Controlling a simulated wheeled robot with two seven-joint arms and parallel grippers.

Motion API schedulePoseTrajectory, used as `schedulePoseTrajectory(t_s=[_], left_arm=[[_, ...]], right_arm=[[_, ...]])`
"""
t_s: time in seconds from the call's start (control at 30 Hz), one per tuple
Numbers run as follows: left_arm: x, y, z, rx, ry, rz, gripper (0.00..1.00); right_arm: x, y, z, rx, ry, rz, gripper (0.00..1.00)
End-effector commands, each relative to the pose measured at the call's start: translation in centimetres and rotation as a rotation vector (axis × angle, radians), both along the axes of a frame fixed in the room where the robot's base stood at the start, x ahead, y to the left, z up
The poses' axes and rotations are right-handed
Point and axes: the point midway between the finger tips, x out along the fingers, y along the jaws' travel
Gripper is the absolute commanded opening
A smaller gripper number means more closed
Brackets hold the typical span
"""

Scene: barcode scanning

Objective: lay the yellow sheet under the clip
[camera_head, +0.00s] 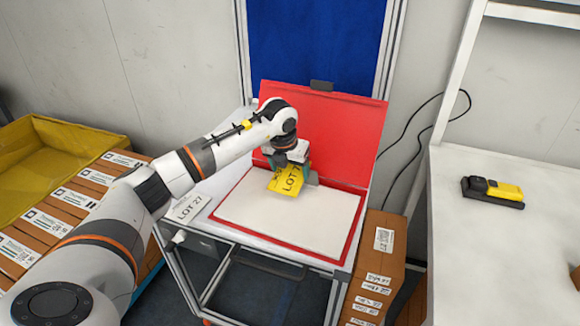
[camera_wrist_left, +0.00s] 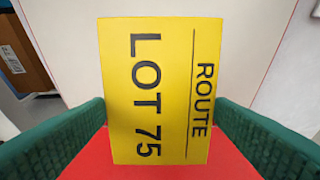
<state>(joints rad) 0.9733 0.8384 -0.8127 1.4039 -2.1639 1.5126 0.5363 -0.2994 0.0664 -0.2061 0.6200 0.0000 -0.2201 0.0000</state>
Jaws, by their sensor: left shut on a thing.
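The yellow sheet (camera_head: 288,179) carries dark print; in the left wrist view the sheet (camera_wrist_left: 160,95) reads "ROUTE" and "LOT 75". My left gripper (camera_head: 291,170) is shut on the yellow sheet and holds it tilted above the open red folder. Its two green fingers (camera_wrist_left: 160,122) flank the sheet in the wrist view. The folder's red cover (camera_head: 335,135) stands raised at the back, and a white page (camera_head: 300,218) lies on its flat half. The dark clip (camera_head: 322,85) sits at the top edge of the raised cover. My right gripper is not in view.
A "LOT 27" card (camera_head: 189,208) lies on the stand left of the folder. Boxes with labels (camera_head: 375,268) stand at the right front. A yellow and black scanner (camera_head: 493,191) lies on the right-hand white table. A yellow bin (camera_head: 60,152) is at the far left.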

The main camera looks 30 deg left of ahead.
Motion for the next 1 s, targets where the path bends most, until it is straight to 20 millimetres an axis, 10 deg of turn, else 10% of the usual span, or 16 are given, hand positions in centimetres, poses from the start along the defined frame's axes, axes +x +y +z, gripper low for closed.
schedulePoseTrajectory(t_s=[1.0], left_arm=[[0.0,0.0,-7.8,0.0,0.001,0.001,0.54]], right_arm=[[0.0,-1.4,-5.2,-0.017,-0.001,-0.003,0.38]])
